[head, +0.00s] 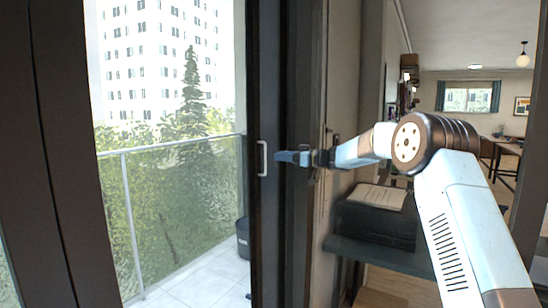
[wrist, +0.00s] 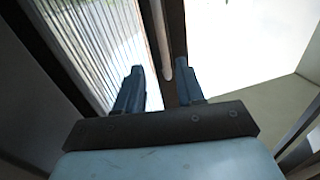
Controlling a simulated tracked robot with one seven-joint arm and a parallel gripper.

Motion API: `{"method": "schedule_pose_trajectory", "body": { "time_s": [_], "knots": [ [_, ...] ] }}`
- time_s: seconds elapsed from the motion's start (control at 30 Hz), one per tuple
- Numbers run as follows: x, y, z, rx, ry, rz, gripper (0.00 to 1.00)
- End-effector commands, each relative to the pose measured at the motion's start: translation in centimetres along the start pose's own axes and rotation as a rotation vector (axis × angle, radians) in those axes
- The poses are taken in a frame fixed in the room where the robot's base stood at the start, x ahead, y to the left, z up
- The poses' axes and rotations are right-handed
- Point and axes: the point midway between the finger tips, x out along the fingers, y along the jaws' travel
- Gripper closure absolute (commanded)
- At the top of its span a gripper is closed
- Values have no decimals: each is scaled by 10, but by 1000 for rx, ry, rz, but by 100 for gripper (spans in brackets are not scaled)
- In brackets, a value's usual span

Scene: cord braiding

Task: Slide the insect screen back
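A pale upright pull handle (head: 262,158) is mounted on a narrow dark upright frame (head: 266,225) at the balcony opening. I take this frame to be the edge of the insect screen; I cannot make out the mesh clearly. My gripper (head: 279,157) points left at the handle, close to its right side and at about its height. In the wrist view my gripper (wrist: 158,76) has its two blue fingers apart. The handle (wrist: 160,42) shows as a light bar between and beyond the fingertips. I cannot tell if either finger touches it.
The balcony has a glass railing (head: 170,215) and a dark bin (head: 243,238). Right of the opening, papers (head: 378,196) lie on a dark box (head: 375,224) on a shelf (head: 385,256) below my arm. A dark post (head: 50,150) stands at left.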

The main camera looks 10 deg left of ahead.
Motion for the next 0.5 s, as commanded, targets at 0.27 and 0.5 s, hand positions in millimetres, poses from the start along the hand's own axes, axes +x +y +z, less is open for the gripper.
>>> {"method": "schedule_pose_trajectory", "body": {
  "time_s": [0.27, 0.5],
  "knots": [
    [-25, 1, 0, -1, 0, 0, 62],
    [-26, 1, 0, 0, 1, 0, 62]
  ]
}}
